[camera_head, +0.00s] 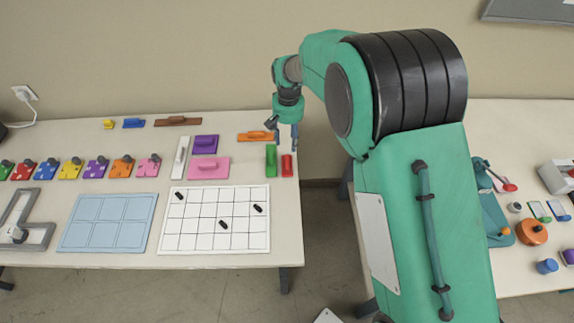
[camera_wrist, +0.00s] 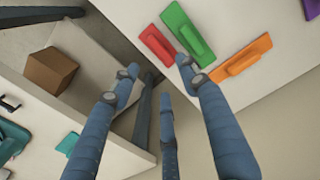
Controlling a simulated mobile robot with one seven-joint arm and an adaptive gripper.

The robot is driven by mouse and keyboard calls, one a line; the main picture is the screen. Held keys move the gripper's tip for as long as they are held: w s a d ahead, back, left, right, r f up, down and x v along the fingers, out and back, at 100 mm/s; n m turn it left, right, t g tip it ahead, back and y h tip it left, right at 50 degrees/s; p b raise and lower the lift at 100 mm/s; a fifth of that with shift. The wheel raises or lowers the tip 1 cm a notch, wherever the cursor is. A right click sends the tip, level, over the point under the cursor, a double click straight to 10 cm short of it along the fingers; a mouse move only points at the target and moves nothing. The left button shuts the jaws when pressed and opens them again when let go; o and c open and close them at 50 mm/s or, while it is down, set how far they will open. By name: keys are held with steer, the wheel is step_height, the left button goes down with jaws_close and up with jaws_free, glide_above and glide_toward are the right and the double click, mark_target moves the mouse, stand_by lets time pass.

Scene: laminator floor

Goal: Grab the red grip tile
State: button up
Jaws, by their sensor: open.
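The red grip tile (camera_head: 289,168) lies at the right edge of the left table, just right of the green grip tile (camera_head: 271,160). In the wrist view the red tile (camera_wrist: 156,46) lies at the table edge, beside the green tile (camera_wrist: 188,34). My gripper (camera_head: 285,145) is above the table's right edge, near the red tile and apart from it. In the wrist view my gripper's blue fingers (camera_wrist: 160,78) are spread open and empty, with one fingertip close to the two tiles in the picture.
An orange tile (camera_head: 256,136) lies behind the green one. Purple (camera_head: 205,145), pink (camera_head: 208,168) and white (camera_head: 181,157) tiles lie to the left, with a white grid board (camera_head: 216,242) in front. A gap separates this table from the cluttered right table (camera_head: 530,120). A brown box (camera_wrist: 51,70) shows lower down.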

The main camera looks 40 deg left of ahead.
glide_above(288, 161)
step_height(288, 161, down, 7)
steer(key=shift+w+r+b, duration=0.1)
steer(key=shift+r+b, duration=0.1)
steer(key=shift+b, duration=0.25)
steer(key=shift+f+b, duration=0.6)
steer(key=shift+f, duration=2)
steer(key=shift+c, duration=0.6)
jaws_close()
